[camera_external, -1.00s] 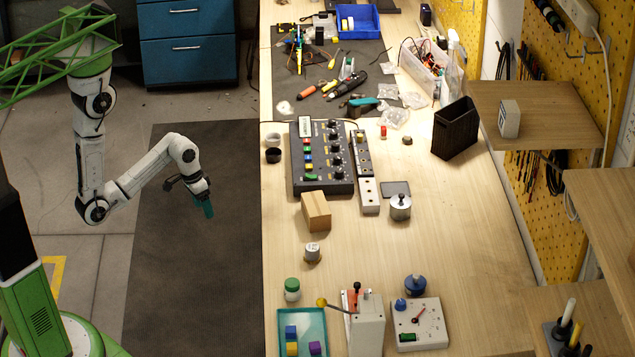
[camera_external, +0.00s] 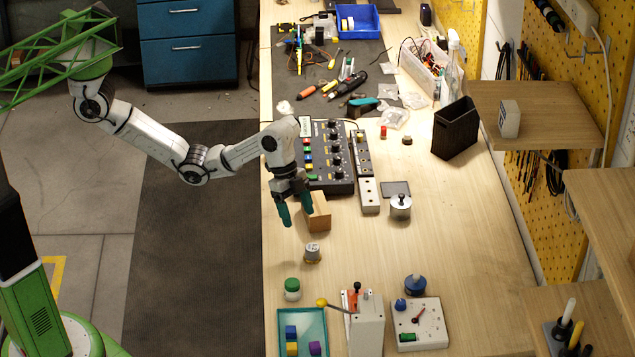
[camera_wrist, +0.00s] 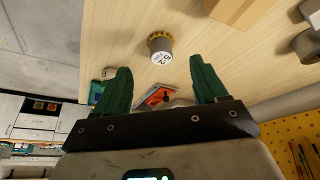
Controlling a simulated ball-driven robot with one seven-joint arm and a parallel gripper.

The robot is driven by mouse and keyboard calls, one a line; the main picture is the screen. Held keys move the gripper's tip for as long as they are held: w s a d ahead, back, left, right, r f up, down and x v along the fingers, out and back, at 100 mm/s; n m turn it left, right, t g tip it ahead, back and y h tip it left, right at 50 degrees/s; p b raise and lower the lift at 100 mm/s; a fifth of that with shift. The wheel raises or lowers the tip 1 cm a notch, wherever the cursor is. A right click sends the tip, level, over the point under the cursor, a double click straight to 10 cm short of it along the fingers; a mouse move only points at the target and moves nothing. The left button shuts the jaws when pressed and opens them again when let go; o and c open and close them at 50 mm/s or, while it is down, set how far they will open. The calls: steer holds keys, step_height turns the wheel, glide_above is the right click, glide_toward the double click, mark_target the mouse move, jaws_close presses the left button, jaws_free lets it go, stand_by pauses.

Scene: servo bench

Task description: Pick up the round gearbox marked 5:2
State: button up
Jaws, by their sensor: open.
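The round gearbox (camera_external: 312,253) is a small grey cylinder standing on the wooden bench, in front of the cardboard-coloured block. In the wrist view the gearbox (camera_wrist: 160,49) has a yellowish toothed ring and a white face with the digits 5 and 2. My gripper (camera_external: 296,208) is open and empty, with two green fingers pointing down. It is above the bench's left part, behind and a little left of the gearbox, not touching it. In the wrist view the gearbox appears beyond and between the fingertips of my gripper (camera_wrist: 160,67).
The block (camera_external: 319,216) is close to my right finger. A black control box (camera_external: 340,183) stands behind. A lidded metal cylinder (camera_external: 400,208) is to the right. In front are a green-capped jar (camera_external: 292,290), a teal tray (camera_external: 318,318) and a lever device (camera_external: 366,325). Bench right of the gearbox is clear.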

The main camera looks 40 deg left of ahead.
mark_target(312, 247)
steer(key=shift+m, duration=0.3)
steer(key=d+f, duration=0.2)
steer(key=s+d+f, duration=0.1)
steer(key=f, duration=0.1)
steer(key=shift+s+d+f, duration=0.1)
steer(key=shift+s+d, duration=0.1)
steer(key=shift+d, duration=0.2)
steer(key=shift+w+d+p+x, duration=0.1)
steer(key=shift+w+p+x, duration=0.1)
steer(key=shift+x, duration=1.15)
steer(key=shift+w+d+p+x, duration=0.15)
steer(key=shift+w+x, duration=0.05)
steer(key=shift+x, duration=1.15)
steer(key=c, duration=1)
